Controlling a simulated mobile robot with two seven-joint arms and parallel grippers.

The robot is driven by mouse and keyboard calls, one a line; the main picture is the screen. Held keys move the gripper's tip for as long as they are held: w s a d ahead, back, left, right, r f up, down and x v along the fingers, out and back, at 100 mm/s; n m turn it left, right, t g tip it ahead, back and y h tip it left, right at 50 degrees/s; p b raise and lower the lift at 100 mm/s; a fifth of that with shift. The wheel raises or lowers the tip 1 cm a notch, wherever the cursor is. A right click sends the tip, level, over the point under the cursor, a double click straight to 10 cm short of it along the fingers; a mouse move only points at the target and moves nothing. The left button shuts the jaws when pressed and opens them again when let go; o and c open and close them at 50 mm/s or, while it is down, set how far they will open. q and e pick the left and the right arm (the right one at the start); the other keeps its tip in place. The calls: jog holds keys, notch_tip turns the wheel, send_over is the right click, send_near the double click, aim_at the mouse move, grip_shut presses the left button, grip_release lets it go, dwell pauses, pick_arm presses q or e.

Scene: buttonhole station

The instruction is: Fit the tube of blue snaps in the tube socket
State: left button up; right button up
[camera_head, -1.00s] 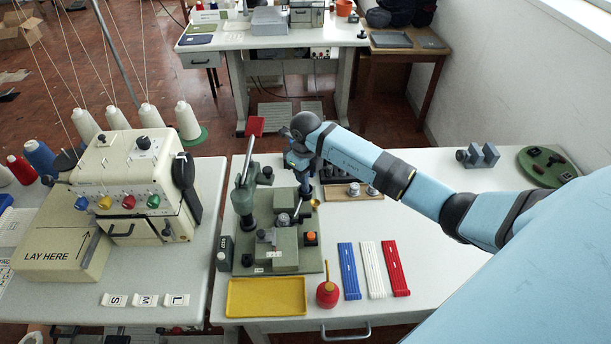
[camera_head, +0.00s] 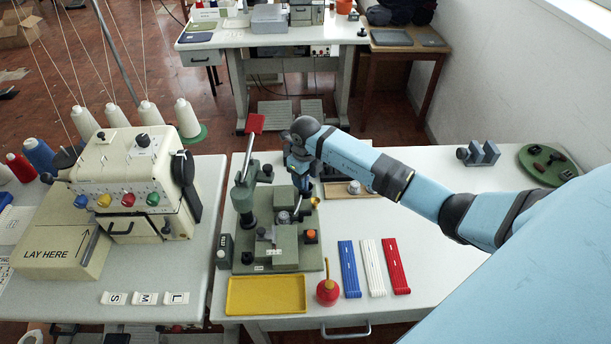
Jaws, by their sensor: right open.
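A blue slotted strip (camera_head: 349,270), which looks like the tube of blue snaps, lies flat on the right-hand table. A white strip (camera_head: 373,268) and a red strip (camera_head: 396,267) lie parallel to its right. The green-grey snap press (camera_head: 287,250) with a red-ended lever (camera_head: 254,124) stands left of them. My right gripper (camera_head: 303,192) is open at the back right of the press, pointing down, well away from the strips. Its fingertips are small and partly lost against the press. I cannot make out the tube socket for certain. My left gripper is not in view.
A yellow tray (camera_head: 266,296) and a red oil can (camera_head: 327,292) stand at the table's front. A cream machine (camera_head: 130,180) stands left. The table right of the red strip is clear.

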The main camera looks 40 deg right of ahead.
jog(key=shift+r+p, duration=0.3)
jog(key=shift+r, duration=0.15)
notch_tip(320, 180, up, 12)
jog(key=b, duration=0.2)
jog(key=shift+f, duration=0.1)
